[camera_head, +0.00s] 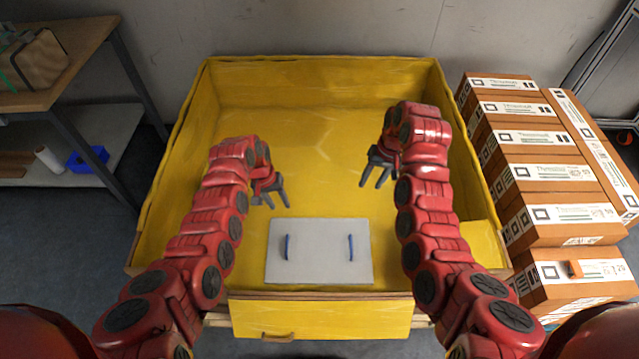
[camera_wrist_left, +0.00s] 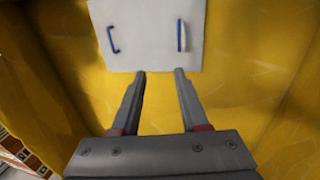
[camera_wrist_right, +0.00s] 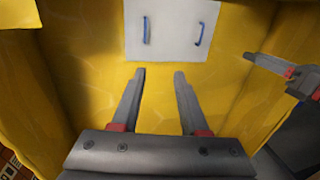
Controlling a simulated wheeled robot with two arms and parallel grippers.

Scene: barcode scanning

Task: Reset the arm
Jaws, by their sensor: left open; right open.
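My left gripper (camera_head: 271,193) is open and empty. It hangs inside the yellow bin, up and left of the white panel. Its two fingers also show in the left wrist view (camera_wrist_left: 160,78). My right gripper (camera_head: 377,174) is open and empty, up and right of the panel. Its fingers also show in the right wrist view (camera_wrist_right: 160,78). The white panel (camera_head: 320,255) with two blue handles lies at the near end of the bin, apart from both grippers. Neither gripper touches anything that I can see.
The yellow bin's walls (camera_head: 168,165) surround both arms' ends. Stacked brown cartons with white labels (camera_head: 538,171) stand to the right. A table (camera_head: 88,32) with a shelf holding a blue bin (camera_head: 88,158) stands at the left. The bin's middle floor is clear.

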